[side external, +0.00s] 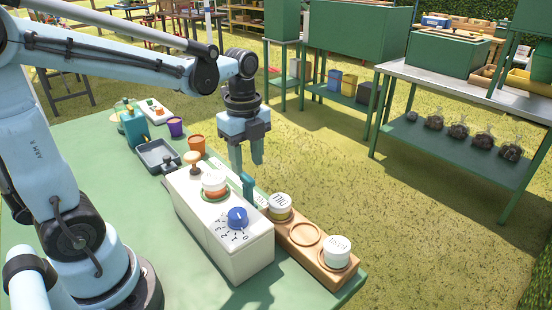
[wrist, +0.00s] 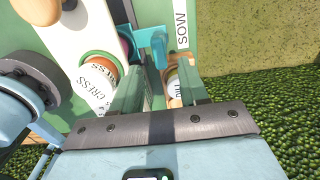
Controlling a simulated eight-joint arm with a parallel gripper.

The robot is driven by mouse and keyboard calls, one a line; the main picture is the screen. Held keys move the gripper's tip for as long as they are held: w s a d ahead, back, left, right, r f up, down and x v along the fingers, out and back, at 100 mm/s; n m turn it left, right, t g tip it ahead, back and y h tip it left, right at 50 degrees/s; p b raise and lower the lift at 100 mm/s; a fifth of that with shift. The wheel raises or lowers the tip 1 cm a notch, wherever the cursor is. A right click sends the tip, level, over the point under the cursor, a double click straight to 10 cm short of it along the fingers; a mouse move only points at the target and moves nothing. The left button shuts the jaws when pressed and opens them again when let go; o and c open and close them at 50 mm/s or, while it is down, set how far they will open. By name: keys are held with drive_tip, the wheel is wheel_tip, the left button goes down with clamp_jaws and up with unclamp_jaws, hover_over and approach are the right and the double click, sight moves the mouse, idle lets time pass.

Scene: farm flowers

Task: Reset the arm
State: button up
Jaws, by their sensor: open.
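My gripper (side external: 246,158) hangs with its fingers pointing down above the back edge of the green table (side external: 80,150), behind the cream box. It is open and nothing shows between its fingers. In the wrist view my gripper (wrist: 155,85) spans the middle, with a jar labelled CRESS (wrist: 98,85) beyond its left finger and a white-lidded jar (wrist: 175,85) near its right finger. My arm reaches in from the left, bent at the elbow.
The cream box (side external: 230,240) carries a blue dial (side external: 238,218) and a white-lidded jar (side external: 214,182). A wooden rack (side external: 310,252) holds two jars (side external: 280,205) (side external: 337,250) with an empty round place between. A grey tray (side external: 157,156) and small pots (side external: 196,143) stand behind. Grass lies beyond.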

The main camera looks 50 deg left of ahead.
sight(245, 174)
drive_tip(key=shift+f, duration=1.95)
drive_tip(key=shift+r, duration=0.1)
wheel_tip(245, 174, up, 12)
wheel_tip(245, 174, down, 12)
drive_tip(key=shift+r, duration=0.1)
drive_tip(key=shift+a+f, duration=0.25)
drive_tip(key=shift+a, duration=0.35)
drive_tip(key=a, duration=2)
drive_tip(key=shift+d+r, duration=0.2)
drive_tip(key=shift+r, duration=1.3)
drive_tip(key=shift+d+r, duration=0.2)
drive_tip(key=shift+r, duration=1.25)
